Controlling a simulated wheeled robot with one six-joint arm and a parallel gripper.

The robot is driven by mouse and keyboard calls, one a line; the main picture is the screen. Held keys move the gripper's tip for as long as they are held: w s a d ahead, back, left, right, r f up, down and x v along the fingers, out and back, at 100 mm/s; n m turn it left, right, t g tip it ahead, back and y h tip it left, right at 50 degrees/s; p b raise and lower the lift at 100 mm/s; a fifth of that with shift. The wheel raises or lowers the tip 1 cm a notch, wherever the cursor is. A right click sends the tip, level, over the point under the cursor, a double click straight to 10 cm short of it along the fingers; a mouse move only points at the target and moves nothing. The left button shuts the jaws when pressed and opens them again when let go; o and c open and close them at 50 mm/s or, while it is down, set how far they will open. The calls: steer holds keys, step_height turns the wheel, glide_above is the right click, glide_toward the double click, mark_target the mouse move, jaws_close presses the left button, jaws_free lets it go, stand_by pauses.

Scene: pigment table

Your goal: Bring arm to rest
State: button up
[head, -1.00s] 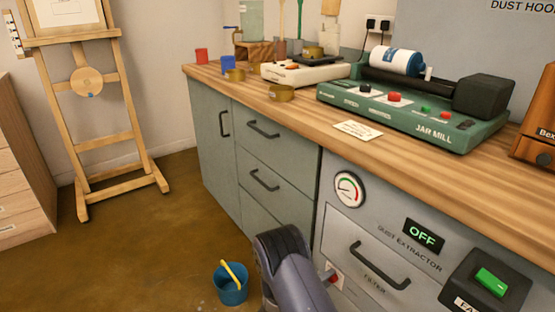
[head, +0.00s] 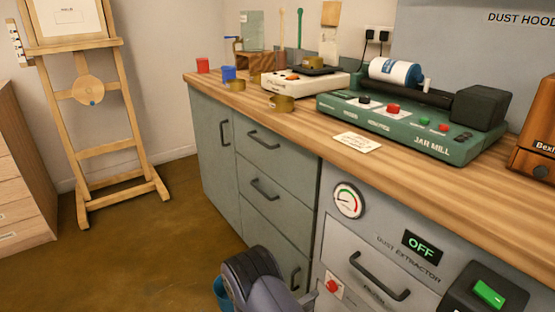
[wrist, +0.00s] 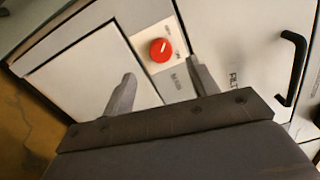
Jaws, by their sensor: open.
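My gripper (wrist: 160,82) shows in the wrist view with its two fingers apart and nothing between them. Beyond the fingertips is a red round knob (wrist: 161,50) on a pale plate on the cabinet front; the gripper looks apart from it. In the head view, part of my arm shows at the bottom centre, and its gripper end is not clearly visible there. The red knob also shows in the head view (head: 333,286), just right of my arm.
The cabinet (head: 270,165) with its wooden worktop (head: 410,160) runs along the right. A filter drawer handle (head: 379,277) juts out near my arm. A blue bucket (head: 220,292) stands on the floor, partly hidden by my arm. The floor (head: 150,240) at left is open; an easel (head: 110,150) stands behind.

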mark_target(330, 288)
steer(key=b+x, duration=0.2)
steer(key=x, duration=0.5)
steer(key=shift+w+d+f, duration=0.1)
steer(key=shift+d, duration=0.15)
steer(key=shift+a+m, duration=0.2)
steer(key=shift+m, duration=0.6)
steer(key=m, duration=0.3)
steer(key=shift+m, duration=0.4)
steer(key=m, duration=1.2)
steer(key=shift+d+m, duration=0.1)
steer(key=shift+m, duration=0.2)
